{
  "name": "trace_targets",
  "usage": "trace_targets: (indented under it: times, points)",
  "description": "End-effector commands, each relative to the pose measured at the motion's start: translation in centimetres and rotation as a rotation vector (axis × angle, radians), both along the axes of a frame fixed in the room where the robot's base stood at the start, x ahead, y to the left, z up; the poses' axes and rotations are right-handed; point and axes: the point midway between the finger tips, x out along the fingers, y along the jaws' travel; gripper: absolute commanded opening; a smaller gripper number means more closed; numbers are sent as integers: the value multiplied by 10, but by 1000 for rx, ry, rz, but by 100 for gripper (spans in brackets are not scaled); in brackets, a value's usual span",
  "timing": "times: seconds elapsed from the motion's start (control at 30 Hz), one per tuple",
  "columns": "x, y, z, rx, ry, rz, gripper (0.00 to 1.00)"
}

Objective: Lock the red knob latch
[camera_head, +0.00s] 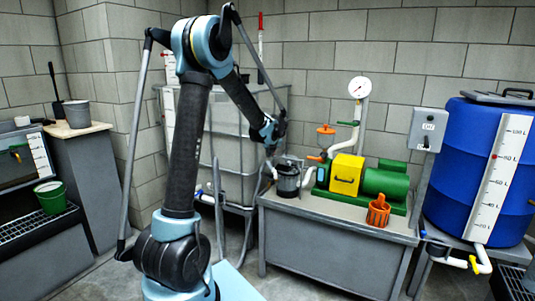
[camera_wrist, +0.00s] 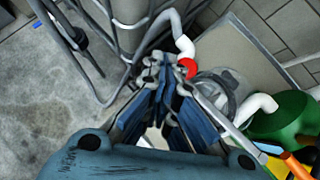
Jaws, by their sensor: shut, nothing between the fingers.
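The red knob (camera_wrist: 187,67) shows in the wrist view just to the right of my fingertips. It sits beside the grey, round filter housing (camera_wrist: 218,86), close to a white pipe elbow. I cannot tell whether my fingertips touch the knob. My gripper (camera_wrist: 163,72) is shut and empty, its blue-padded fingers converging at the tips. In the head view, my gripper (camera_head: 271,152) hangs above and left of the dark filter pot (camera_head: 288,181), at the left end of the metal bench. The knob is not clear in the head view, and how the latch sits cannot be told.
The bench (camera_head: 330,222) also bears a green pump (camera_head: 385,184) with a yellow box (camera_head: 346,174) and an orange holder (camera_head: 378,211). A caged white tank (camera_head: 233,130) stands behind my arm. A blue barrel (camera_head: 477,165) stands right. Pipes run close to the pot.

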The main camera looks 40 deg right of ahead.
Motion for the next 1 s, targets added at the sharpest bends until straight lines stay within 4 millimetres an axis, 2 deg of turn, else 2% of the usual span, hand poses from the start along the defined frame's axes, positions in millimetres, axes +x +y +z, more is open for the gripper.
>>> trace_targets:
  times: [0.27, 0.37, 0.53, 1.0]
  points:
    - [-1, 3, 0, 0, 0, 0, 0]
    - [-3, 12, 0, -1, 0, 1, 0]
    - [-10, 40, -1, 0, 1, 1, 0]
    - [-28, 77, 43, 0, 1, -1, 0]
